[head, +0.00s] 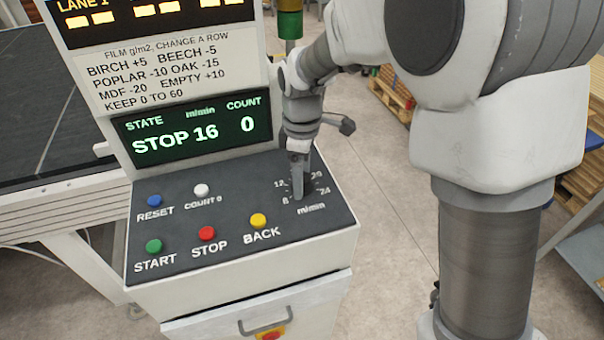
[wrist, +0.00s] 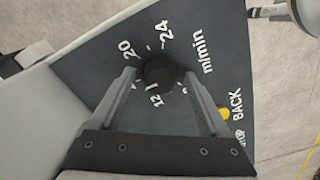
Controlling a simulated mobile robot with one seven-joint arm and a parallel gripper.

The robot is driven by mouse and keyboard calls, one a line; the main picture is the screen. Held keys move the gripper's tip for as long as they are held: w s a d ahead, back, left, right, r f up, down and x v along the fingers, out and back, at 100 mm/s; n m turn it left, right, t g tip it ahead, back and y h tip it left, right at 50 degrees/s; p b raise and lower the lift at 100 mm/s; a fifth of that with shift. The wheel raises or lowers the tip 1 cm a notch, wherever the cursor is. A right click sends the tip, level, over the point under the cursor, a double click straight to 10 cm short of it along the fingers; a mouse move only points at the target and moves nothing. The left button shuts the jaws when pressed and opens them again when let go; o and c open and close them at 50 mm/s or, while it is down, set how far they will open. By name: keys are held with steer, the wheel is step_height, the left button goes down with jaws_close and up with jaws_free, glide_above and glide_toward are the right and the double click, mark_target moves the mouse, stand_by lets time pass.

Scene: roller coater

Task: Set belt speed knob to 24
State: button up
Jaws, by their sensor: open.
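The belt speed knob (wrist: 160,71) is a dark round knob on the sloped panel (head: 230,215), with a scale around it marked 8, 12, 20, 24 and m/min. In the wrist view my gripper (wrist: 161,78) is open, with one finger on each side of the knob. I cannot tell whether the fingers touch it. In the head view my gripper (head: 299,188) comes down over the knob and hides most of it. The knob's pointer is not clear. The green display (head: 192,130) reads STOP, 16 m/min, count 0.
On the same panel are the blue RESET (head: 154,201), white COUNT 0 (head: 201,190), green START (head: 154,246), red STOP (head: 207,233) and yellow BACK (head: 258,220) buttons. BACK is closest to my gripper. The display housing rises behind the panel. Open floor lies to the right.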

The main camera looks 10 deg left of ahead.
jaws_close()
stand_by(0.4)
steer(key=shift+m, duration=0.4)
steer(key=m, duration=1.1)
steer(key=shift+m, duration=0.4)
steer(key=m, duration=0.5)
steer(key=shift+r+p, duration=0.1)
steer(key=shift+p, duration=0.2)
steer(key=m, duration=0.6)
steer(key=shift+p, duration=0.3)
steer(key=shift+m, duration=0.3)
